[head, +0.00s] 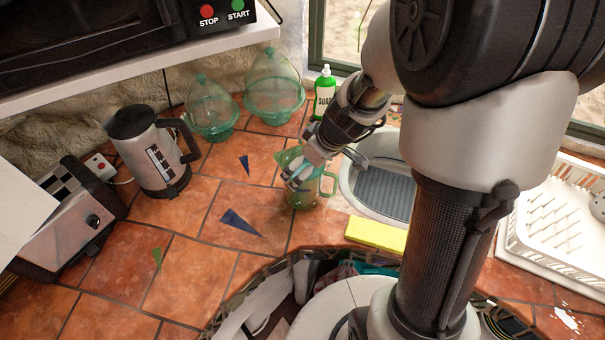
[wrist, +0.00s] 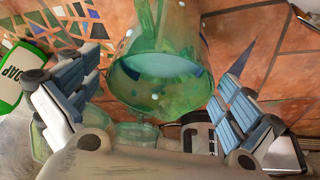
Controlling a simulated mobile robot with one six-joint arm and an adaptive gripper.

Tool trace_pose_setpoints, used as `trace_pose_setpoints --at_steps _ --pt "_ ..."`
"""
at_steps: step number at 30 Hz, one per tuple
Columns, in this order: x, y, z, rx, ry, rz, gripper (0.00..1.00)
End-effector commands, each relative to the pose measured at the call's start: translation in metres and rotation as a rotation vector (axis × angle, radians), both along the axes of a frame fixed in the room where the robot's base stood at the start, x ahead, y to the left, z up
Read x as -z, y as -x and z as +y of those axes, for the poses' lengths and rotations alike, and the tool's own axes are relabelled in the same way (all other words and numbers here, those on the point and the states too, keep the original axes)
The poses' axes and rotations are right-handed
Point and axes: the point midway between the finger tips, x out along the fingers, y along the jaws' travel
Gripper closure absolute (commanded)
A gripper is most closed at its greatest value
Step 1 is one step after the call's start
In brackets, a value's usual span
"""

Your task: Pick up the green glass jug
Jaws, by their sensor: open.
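The green glass jug (head: 304,192) stands upright on the tiled counter, left of the sink. In the wrist view its round open rim (wrist: 160,78) faces the camera, between the two fingers. My gripper (head: 300,176) is at the jug, in front of and above part of it in the head view. In the wrist view my gripper (wrist: 152,100) is open, with one finger on each side of the jug and visible gaps between. The jug's handle shows on its right in the head view. Part of the jug is hidden behind my gripper.
A green soap bottle (head: 324,92), two green glass domed dishes (head: 274,88) (head: 211,110), a kettle (head: 148,150) and a toaster (head: 70,218) stand around. A yellow sponge (head: 376,233) lies by the sink (head: 383,188). Tiles left of the jug are clear.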

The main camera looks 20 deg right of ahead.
Motion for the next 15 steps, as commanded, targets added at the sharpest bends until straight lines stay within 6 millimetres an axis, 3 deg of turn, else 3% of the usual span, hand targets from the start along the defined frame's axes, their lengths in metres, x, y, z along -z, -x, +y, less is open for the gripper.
trace_pose_setpoints --at_steps 5,15 --pt "0.011 -0.003 0.002 0.000 0.000 0.001 0.00" --pt "0.054 -0.015 0.013 0.000 0.001 0.001 0.00"
